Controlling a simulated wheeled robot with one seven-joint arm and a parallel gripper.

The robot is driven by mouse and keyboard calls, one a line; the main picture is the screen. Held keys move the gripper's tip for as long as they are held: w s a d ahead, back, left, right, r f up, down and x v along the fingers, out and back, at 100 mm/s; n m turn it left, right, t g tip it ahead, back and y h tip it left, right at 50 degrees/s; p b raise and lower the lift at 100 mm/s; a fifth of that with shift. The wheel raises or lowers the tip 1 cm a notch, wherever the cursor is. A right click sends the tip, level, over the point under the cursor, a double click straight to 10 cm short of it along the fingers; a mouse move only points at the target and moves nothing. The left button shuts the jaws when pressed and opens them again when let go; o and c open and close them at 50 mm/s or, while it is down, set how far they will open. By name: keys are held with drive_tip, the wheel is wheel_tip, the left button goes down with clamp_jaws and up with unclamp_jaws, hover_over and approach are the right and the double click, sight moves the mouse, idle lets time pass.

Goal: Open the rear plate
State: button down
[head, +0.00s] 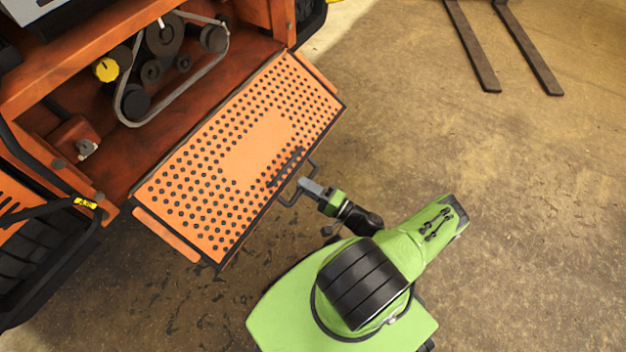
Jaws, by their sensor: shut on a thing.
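The rear plate (262,137) is an orange panel with rows of dark holes, at the back of the orange mower. It is swung down and out from the mower, and the engine bay behind it is exposed. A dark bar handle (287,201) stands out from the plate's outer edge. My gripper (305,187) is at this handle, its grey fingers shut on the bar. The exact contact between fingers and bar is small in the picture.
The open bay shows a belt (186,92) around several pulleys and a yellow cap (105,69). A dark tyre (30,262) is at the left. Two dark fork tines (528,48) lie at the top right. The brown floor at the right is clear.

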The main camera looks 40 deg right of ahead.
drive_tip(key=shift+w+a, duration=0.1)
drive_tip(key=shift+w, duration=0.15)
drive_tip(key=shift+r, duration=0.1)
drive_tip(key=c, duration=1.2)
unclamp_jaws()
drive_tip(key=shift+o, duration=0.5)
drive_tip(key=shift+f, duration=0.2)
drive_tip(key=v, duration=0.7)
drive_tip(key=shift+s+f, duration=0.15)
drive_tip(key=shift+s, duration=0.1)
